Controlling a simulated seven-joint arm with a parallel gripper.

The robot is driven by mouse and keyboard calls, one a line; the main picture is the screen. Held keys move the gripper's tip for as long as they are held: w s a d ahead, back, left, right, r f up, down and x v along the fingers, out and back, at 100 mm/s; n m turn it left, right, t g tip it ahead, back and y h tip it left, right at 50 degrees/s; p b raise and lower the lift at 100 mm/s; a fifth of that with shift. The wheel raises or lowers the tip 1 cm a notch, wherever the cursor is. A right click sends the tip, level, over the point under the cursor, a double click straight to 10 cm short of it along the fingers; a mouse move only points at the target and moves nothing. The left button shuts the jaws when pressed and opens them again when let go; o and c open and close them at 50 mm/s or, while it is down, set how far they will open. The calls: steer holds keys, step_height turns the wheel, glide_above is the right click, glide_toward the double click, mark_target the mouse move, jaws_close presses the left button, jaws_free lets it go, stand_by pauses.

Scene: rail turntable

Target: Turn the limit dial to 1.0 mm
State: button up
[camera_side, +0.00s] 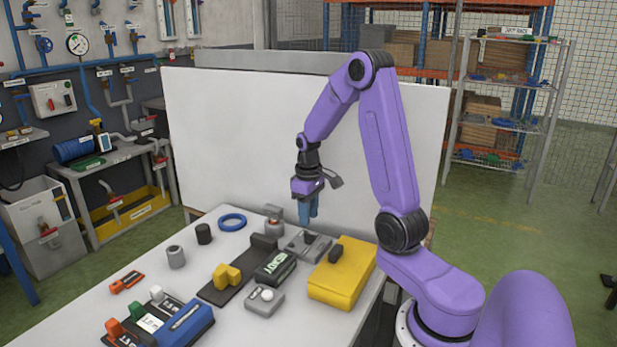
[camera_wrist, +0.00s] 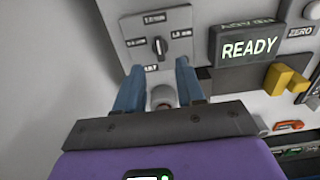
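The limit dial (camera_wrist: 158,46) is a small dark knob with a pale line on it, set on a grey plate (camera_wrist: 184,20). Small labels surround the knob; they are too blurred to read surely. The line runs roughly up and down in the wrist view, but I cannot tell which label it marks. In the side view the dial (camera_side: 309,236) stands near the table's back edge. My gripper (camera_side: 308,218) hangs just above it, pointing down. In the wrist view its blue fingers (camera_wrist: 158,72) are apart, with nothing held between them.
A black READY display (camera_wrist: 247,43) stands beside the dial plate. A yellow box (camera_side: 342,272) with a dark block on top is close on the right in the side view. A yellow block (camera_side: 227,276) sits on a dark rail. A blue ring (camera_side: 232,222) lies behind.

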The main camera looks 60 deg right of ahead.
mark_target(308, 233)
step_height(308, 233, up, 12)
stand_by(0.4)
steer(key=shift+a, duration=0.1)
steer(key=s+a+f+n, duration=0.1)
steer(key=s+a+n, duration=0.15)
steer(key=a, duration=0.65)
steer(key=s+a+f+n, duration=0.1)
steer(key=s+a+n, duration=0.15)
steer(key=a, duration=0.65)
steer(key=s+a+f+n, duration=0.1)
steer(key=s+a+n, duration=0.2)
steer(key=s, duration=0.5)
steer(key=s+a+f+n, duration=0.2)
steer(key=s+a+n, duration=0.2)
steer(key=s, duration=0.5)
steer(key=shift+a+f+n, duration=0.15)
steer(key=shift+a+n, duration=0.15)
